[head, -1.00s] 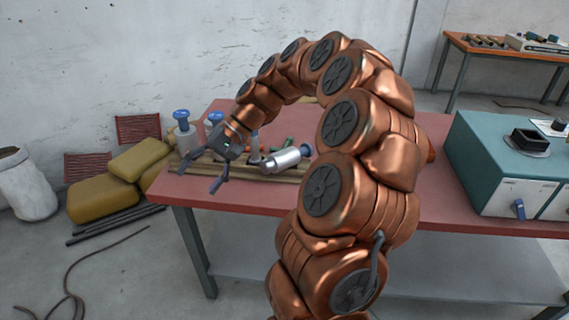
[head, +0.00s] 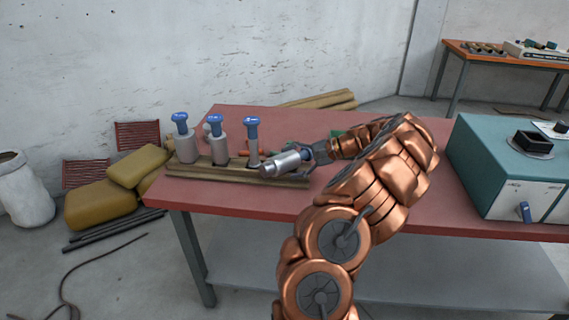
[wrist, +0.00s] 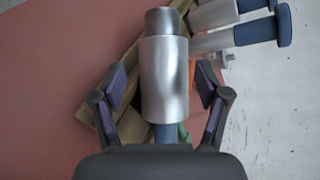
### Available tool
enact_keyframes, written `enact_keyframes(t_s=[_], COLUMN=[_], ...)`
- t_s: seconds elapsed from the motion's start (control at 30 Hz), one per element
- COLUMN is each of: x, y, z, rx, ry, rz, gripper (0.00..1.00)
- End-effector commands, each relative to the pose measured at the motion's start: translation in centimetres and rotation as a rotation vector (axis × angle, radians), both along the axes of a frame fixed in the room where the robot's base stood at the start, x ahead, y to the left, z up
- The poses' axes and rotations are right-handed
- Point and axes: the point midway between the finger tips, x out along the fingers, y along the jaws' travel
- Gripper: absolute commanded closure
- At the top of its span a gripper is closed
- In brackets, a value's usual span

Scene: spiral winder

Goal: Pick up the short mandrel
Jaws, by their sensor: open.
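A silver mandrel with a blue end (head: 283,163) lies on its side on the right part of a wooden rack (head: 215,172). My gripper (head: 312,154) is at its blue end, coming from the right. In the wrist view this silver mandrel (wrist: 165,80) lies between my two open fingers, with clear gaps on both sides and its blue end toward my palm. Three mandrels with blue tops stand upright in the rack: a wide left one (head: 186,145), a middle one (head: 220,145) and a thin right one (head: 252,140). Their labels are too small to read.
The rack is on a red table (head: 400,195). A teal machine box (head: 490,165) stands at the table's right, and wooden planks (head: 325,100) show at the back. Yellow sacks (head: 100,203) lie on the floor at left. The table front is clear.

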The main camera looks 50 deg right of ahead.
Motion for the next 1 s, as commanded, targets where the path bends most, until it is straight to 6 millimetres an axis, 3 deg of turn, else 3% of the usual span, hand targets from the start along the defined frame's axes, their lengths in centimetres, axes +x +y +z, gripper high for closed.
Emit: enact_keyframes(t_s=[0.27, 0.53, 0.8, 1.0], x=[1.6, 4.5, 4.9, 4.9], y=[0.9, 2.5, 2.7, 2.7], z=[-0.7, -2.2, -2.6, -2.6], rx=[0.0, -0.001, -0.002, -0.001], ry=[0.001, -0.001, 0.0, 0.0], rz=[0.002, 0.005, 0.001, 0.002], gripper=[0.25, 0.25, 0.25, 0.44])
